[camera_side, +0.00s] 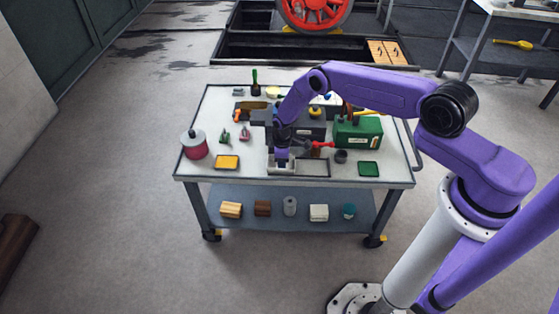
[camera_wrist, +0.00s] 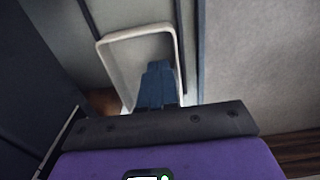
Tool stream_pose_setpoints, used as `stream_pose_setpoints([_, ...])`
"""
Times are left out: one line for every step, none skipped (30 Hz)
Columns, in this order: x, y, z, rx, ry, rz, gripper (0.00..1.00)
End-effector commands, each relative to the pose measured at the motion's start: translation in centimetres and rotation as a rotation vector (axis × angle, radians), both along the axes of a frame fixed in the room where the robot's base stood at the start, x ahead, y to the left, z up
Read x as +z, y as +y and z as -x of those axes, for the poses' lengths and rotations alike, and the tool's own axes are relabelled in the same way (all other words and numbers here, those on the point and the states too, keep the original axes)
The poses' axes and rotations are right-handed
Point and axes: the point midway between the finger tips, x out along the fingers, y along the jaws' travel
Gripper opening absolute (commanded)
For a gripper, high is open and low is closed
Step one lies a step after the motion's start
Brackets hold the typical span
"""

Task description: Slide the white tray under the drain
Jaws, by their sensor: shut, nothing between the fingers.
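The white tray (camera_side: 282,172) is small and sits near the front middle of the cart top. In the wrist view its pale raised rim (camera_wrist: 138,33) shows clearly, with its lower part hidden by my gripper. My gripper (camera_side: 282,156) points down over the tray. In the wrist view its blue fingers (camera_wrist: 157,82) are shut and empty, within the outline of the rim. I cannot tell whether they touch the tray. A grey block (camera_side: 312,130) with a red-handled fitting (camera_side: 322,145) stands behind and to the right. The drain itself is not clear to see.
A dark shallow tray (camera_side: 313,168) lies just right of the white tray. A green box (camera_side: 358,135), a green pad (camera_side: 369,169) and a small dark cup (camera_side: 341,156) are further right. The cart's front edge is close.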

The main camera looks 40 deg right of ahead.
Motion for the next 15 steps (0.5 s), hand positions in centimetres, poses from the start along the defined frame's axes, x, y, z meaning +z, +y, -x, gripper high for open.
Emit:
stream_pose_setpoints([0.1, -0.3, 0.3, -0.001, 0.001, -0.001, 0.00])
stream_pose_setpoints([0.1, -0.5, 0.4, -0.001, 0.000, 0.000, 0.00])
stream_pose_setpoints([0.1, -0.7, 0.7, -0.001, 0.001, 0.000, 0.00])
stream_pose_setpoints([0.1, -0.8, 0.8, -0.001, 0.001, 0.000, 0.00])
stream_pose_setpoints([0.1, -1.0, 1.0, -0.001, 0.001, -0.001, 0.00])
stream_pose_setpoints([0.1, -1.2, 1.2, -0.001, 0.001, 0.000, 0.00])
stream_pose_setpoints([0.1, -1.4, 1.4, -0.001, 0.001, -0.001, 0.00])
stream_pose_setpoints([0.1, -1.5, 1.5, -0.001, 0.000, 0.000, 0.00])
stream_pose_setpoints([0.1, -1.7, 1.7, 0.000, -0.001, -0.001, 0.00])
stream_pose_setpoints([0.1, -1.8, 1.8, 0.000, 0.000, 0.000, 0.00])
stream_pose_setpoints([0.1, -1.9, 1.9, 0.000, 0.001, -0.001, 0.00])
stream_pose_setpoints([0.1, -2.0, 2.0, 0.000, 0.000, 0.000, 0.00])
stream_pose_setpoints([0.1, -2.1, 2.1, 0.000, -0.001, -0.001, 0.00])
stream_pose_setpoints([0.1, -2.1, 2.1, 0.000, -0.001, 0.000, 0.00])
stream_pose_setpoints([0.1, -2.1, 2.2, 0.000, -0.001, 0.000, 0.00])
